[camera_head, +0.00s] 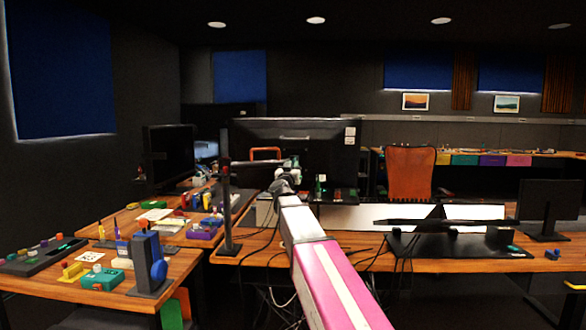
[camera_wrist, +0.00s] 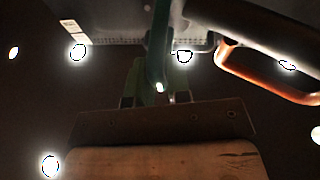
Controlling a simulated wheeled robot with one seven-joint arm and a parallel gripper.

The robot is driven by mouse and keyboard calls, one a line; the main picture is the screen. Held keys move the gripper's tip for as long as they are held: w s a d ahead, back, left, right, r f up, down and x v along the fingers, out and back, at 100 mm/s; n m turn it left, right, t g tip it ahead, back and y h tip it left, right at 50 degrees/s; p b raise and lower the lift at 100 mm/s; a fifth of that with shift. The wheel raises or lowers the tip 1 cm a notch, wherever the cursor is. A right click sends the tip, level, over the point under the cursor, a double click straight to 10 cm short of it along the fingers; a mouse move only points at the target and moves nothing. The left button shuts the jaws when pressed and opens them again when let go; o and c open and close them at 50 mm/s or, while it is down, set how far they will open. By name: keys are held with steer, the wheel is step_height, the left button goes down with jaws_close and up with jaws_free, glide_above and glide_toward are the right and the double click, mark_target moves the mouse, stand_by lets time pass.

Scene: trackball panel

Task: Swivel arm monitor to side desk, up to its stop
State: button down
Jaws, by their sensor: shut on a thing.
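The arm monitor (camera_head: 295,148) is seen from its back in the head view, a wide dark panel with white stickers at its right edge. A dark post (camera_head: 227,205) stands on the desk left of it, and a dark support arm (camera_head: 258,168) runs from the post toward the monitor. My gripper (camera_wrist: 157,92) is at the monitor's back, shut on an upright dark green bar (camera_wrist: 157,45) there. The monitor's back edge (camera_wrist: 110,22) fills the top of the wrist view. In the head view my wrist hides the fingertips.
The side desk (camera_head: 185,262) at left holds several coloured boxes, a dark upright stand (camera_head: 148,262) and another monitor (camera_head: 169,153). Cables hang over the main desk (camera_head: 350,243). A low black stand (camera_head: 455,244) lies at right, with an orange chair (camera_head: 409,172) behind.

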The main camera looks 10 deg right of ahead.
steer(key=shift+s+d, duration=0.2)
steer(key=shift+d, duration=1.15)
steer(key=c, duration=1.1)
jaws_free()
steer(key=shift+d, duration=0.15)
steer(key=shift+c, duration=0.2)
steer(key=shift+w, duration=0.1)
steer(key=v, duration=1.1)
steer(key=shift+r, duration=0.15)
